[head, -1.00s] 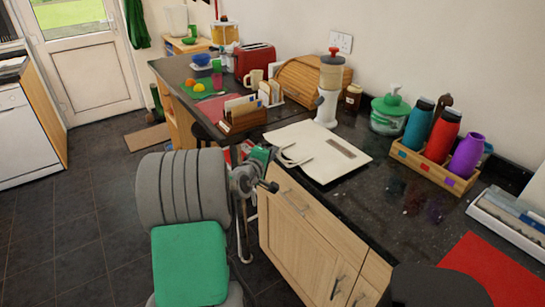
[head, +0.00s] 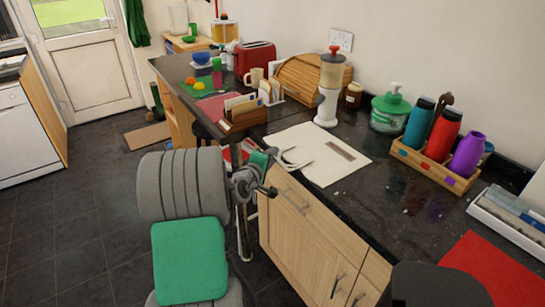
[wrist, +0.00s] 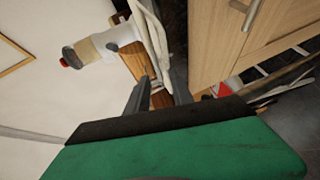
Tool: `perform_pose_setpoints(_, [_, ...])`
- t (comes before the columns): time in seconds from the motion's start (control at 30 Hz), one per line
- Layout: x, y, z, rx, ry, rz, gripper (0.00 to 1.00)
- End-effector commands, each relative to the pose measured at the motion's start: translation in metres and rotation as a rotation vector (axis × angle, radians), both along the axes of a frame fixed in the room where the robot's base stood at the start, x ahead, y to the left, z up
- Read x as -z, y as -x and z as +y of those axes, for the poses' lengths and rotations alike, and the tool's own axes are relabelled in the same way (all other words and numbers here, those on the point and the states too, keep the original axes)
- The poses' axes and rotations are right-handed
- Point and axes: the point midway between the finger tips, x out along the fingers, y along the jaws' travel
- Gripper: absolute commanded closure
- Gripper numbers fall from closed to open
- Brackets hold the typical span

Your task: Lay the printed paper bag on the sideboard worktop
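The printed paper bag (head: 316,166) is cream-white with a brown printed patch. It lies flat on the dark sideboard worktop (head: 385,205), its looped handles at the near left edge toward my gripper. My gripper (head: 267,180) is low beside the worktop's front edge, left of the bag and close to the handles. In the wrist view my gripper's two fingers (wrist: 160,82) stand apart with a gap between them. The bag shows edge-on just beyond the fingertips (wrist: 151,35); whether a handle strand lies between the fingers is hard to tell.
A white and tan grinder (head: 328,95) stands just behind the bag, with a wooden bread bin (head: 297,75) behind. A letter rack (head: 243,115) is to the left. A bottle crate (head: 432,172) and green-lidded jar (head: 390,112) are to the right. Worktop right of the bag is clear.

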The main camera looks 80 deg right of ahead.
Motion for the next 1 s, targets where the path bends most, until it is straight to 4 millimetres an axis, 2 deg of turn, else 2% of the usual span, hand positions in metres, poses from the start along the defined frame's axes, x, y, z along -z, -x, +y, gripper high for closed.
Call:
perform_pose_setpoints(0.3, [-0.017, -0.015, 0.074, -0.006, 0.001, 0.000, 0.72])
perform_pose_setpoints(0.4, [-0.021, -0.017, 0.093, -0.004, 0.001, 0.000, 0.72])
perform_pose_setpoints(0.5, [-0.023, -0.018, 0.104, -0.002, 0.000, 0.001, 0.72])
perform_pose_setpoints(0.67, [-0.023, -0.025, 0.111, -0.007, -0.011, -0.019, 0.72])
perform_pose_setpoints(0.77, [-0.013, -0.066, 0.132, -0.055, -0.095, -0.139, 0.72])
perform_pose_setpoints(0.87, [0.006, -0.140, 0.189, -0.143, -0.292, -0.325, 0.72])
perform_pose_setpoints(0.9, [0.015, -0.171, 0.223, -0.183, -0.397, -0.390, 0.72])
perform_pose_setpoints(0.97, [0.025, -0.210, 0.283, -0.238, -0.565, -0.460, 0.72])
perform_pose_setpoints(1.0, [0.030, -0.229, 0.327, -0.273, -0.679, -0.482, 0.72])
